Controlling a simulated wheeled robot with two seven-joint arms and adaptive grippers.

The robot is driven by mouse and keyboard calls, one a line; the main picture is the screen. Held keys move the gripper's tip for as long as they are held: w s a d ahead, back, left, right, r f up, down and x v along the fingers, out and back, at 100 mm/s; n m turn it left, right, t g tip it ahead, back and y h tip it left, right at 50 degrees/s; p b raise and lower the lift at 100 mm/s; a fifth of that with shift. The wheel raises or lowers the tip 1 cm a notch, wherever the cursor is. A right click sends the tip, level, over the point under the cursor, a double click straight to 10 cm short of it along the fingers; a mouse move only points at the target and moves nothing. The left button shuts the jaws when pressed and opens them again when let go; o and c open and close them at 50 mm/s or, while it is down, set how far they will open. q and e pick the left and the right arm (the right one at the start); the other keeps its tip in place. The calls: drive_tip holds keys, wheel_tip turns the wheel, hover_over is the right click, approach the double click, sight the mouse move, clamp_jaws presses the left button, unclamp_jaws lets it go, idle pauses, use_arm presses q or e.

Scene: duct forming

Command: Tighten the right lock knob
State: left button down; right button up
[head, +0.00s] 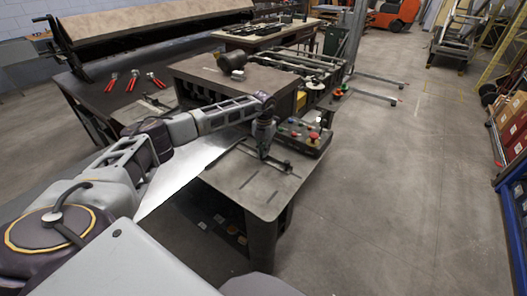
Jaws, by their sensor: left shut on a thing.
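My left arm reaches in from the left, and its gripper (263,152) points down at the dark guide bar (278,164) on the machine's front table. The gripper is shut on what appears to be the right lock knob at this bar. The fingers hide most of the knob, so its shape and how far it is turned cannot be seen. My right gripper is not in view.
A sheet of shiny metal (188,168) lies left of the gripper. A control box (302,136) with red and green buttons stands close on its right. Red-handled tools (133,80) lie on the dark bench behind. The floor (400,180) at right is clear.

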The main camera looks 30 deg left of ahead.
use_arm(q)
drive_tip(key=shift+d+m, duration=0.1)
drive_tip(key=shift+m, duration=0.8)
drive_tip(key=c, duration=1.5)
unclamp_jaws()
drive_tip(key=shift+c, duration=0.2)
wheel_tip(320, 180, up, 12)
drive_tip(key=shift+f, duration=0.1)
